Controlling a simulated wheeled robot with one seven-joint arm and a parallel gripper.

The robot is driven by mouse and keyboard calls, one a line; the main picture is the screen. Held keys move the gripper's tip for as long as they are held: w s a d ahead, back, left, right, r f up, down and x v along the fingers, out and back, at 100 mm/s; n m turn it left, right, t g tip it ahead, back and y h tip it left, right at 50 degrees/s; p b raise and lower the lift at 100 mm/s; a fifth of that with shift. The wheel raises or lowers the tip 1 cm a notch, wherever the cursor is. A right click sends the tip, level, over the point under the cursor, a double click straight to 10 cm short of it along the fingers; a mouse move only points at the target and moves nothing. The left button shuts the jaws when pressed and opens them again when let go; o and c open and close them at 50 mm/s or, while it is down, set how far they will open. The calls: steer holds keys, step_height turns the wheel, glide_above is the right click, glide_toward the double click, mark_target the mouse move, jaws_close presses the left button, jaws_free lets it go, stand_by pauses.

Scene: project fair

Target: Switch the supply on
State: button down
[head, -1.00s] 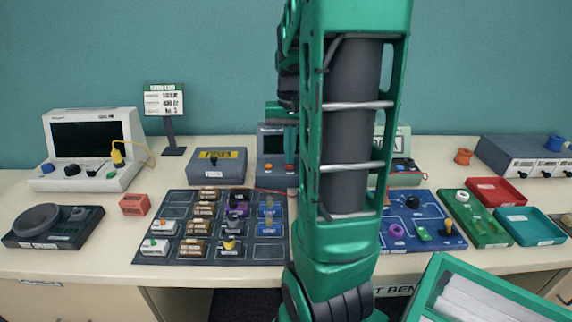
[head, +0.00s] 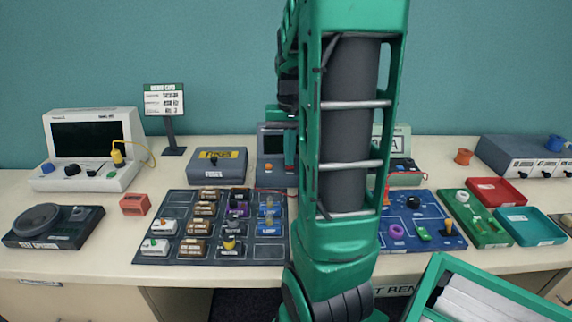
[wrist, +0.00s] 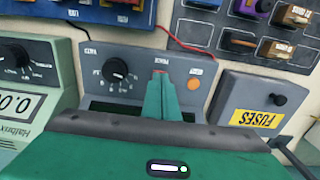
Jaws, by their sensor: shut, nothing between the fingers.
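The supply (head: 270,173) is a grey box with a dark display, at the back middle of the bench, partly hidden by my arm. In the wrist view its front panel (wrist: 130,62) appears upside down, with a black knob (wrist: 116,70), a power label and a round orange button or lamp (wrist: 194,84). A small red part, seemingly the power switch (wrist: 160,72), shows at the fingertips. My gripper (wrist: 160,77) is shut and empty, its fingertips over that switch; I cannot tell whether they touch. The switch's position is hidden. The fingers also show in the head view (head: 290,163).
A fuses box (head: 217,165) stands close left of the supply, and a meter (wrist: 28,85) stands on its other side. A dark board (head: 172,205) with several modules and a red wire lie in front. A blue board (head: 428,238) lies to the right.

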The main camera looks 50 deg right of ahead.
steer(key=shift+f, duration=0.15)
step_height(320, 180, up, 7)
stand_by(1.1)
steer(key=shift+s, duration=0.15)
stand_by(0.4)
